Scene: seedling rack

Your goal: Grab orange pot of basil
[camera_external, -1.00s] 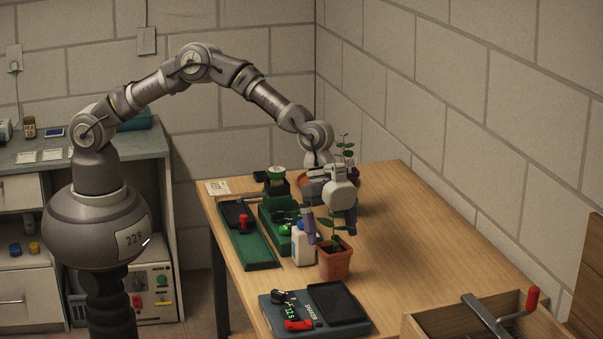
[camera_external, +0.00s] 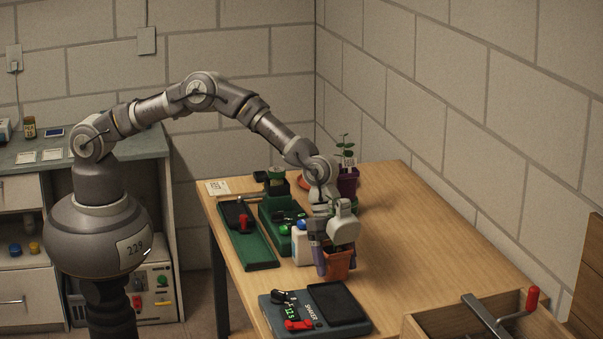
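The orange pot (camera_external: 340,264) stands upright on the wooden table, just behind the black shaker device. Its basil plant is mostly hidden behind my gripper. My gripper (camera_external: 336,259) is lowered over the pot, pointing down. One purple finger lies against or just in front of the pot's left side. The other finger is largely hidden near the pot's right side. I cannot tell whether the fingers press on the pot or stand slightly apart from it.
A white bottle (camera_external: 301,246) stands close to the left of the pot. The shaker (camera_external: 322,310) is in front. A dark purple pot (camera_external: 347,182) with a plant stands behind. The table's right side is clear.

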